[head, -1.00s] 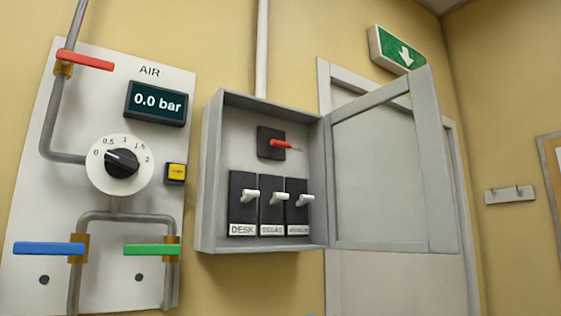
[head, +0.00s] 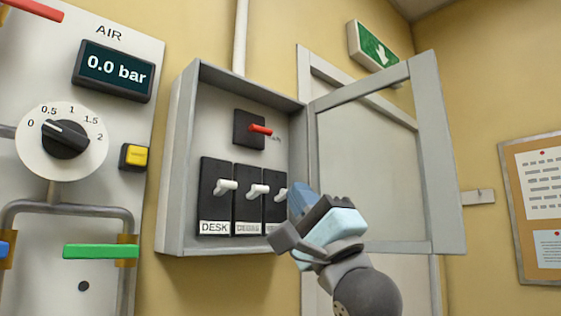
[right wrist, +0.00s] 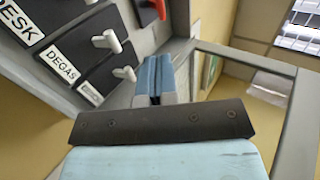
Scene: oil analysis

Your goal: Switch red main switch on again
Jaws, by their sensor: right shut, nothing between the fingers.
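The red main switch (head: 260,129) sits on a black plate in the upper part of the open grey switch box (head: 178,160). Its red lever points to the right. Part of it also shows at the top edge of the right wrist view (right wrist: 158,8). Below it are three black breakers with white levers; the left one is labelled DESK (head: 216,195), the middle one DEGAS (right wrist: 62,62). My right gripper (head: 298,197) is shut and empty, in front of the lower right of the box, below the red switch. It covers part of the right breaker. My left gripper is not in view.
The box door (head: 437,150) with its clear pane stands open to the right of my gripper. At left is the AIR panel with a 0.0 bar display (head: 114,71), a dial (head: 64,139) and a green-handled valve (head: 100,251).

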